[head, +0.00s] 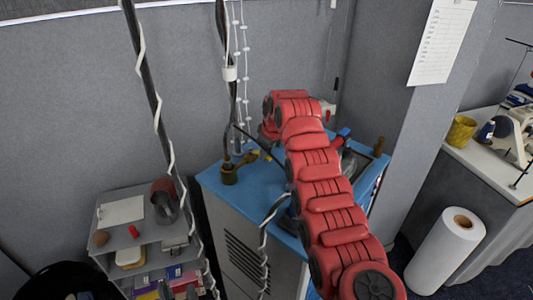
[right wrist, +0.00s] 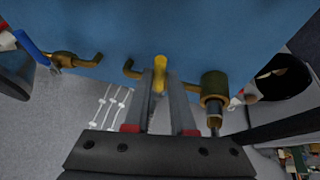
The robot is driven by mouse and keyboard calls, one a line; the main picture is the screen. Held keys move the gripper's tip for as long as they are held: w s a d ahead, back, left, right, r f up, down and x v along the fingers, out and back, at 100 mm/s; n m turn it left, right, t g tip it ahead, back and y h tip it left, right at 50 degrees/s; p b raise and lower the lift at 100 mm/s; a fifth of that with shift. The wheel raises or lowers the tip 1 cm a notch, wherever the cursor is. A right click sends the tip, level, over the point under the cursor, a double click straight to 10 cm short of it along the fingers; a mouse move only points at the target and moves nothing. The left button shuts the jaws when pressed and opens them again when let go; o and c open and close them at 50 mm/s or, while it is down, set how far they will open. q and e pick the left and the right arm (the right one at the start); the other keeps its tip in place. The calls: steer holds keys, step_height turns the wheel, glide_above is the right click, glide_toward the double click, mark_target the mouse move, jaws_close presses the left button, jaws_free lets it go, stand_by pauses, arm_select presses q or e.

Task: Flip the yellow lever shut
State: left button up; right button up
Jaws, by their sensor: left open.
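The yellow lever (right wrist: 159,72) shows in the right wrist view as a short, bright yellow bar at the blue surface, beside a bent brass pipe (right wrist: 132,70). My right gripper (right wrist: 161,84) has its two dark fingers on either side of the lever, with the lever between the tips. I cannot tell whether the fingers press on it. In the head view my red right arm reaches over the blue-topped cabinet (head: 215,181), and its gripper is hidden behind the arm. My left gripper is not in view.
A brass fitting (right wrist: 214,92) stands close to the right finger, and a blue-handled valve (right wrist: 32,46) is at the left. In the head view, a grey shelf cart (head: 125,235) is left of the cabinet, and a white roll (head: 442,255) and grey pillar are right.

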steer(key=o, duration=0.3)
steer(key=shift+a, duration=0.1)
steer(key=b+v, duration=0.3)
steer(key=v, duration=1.4)
steer(key=shift+r, duration=0.25)
steer(key=shift+s, duration=0.15)
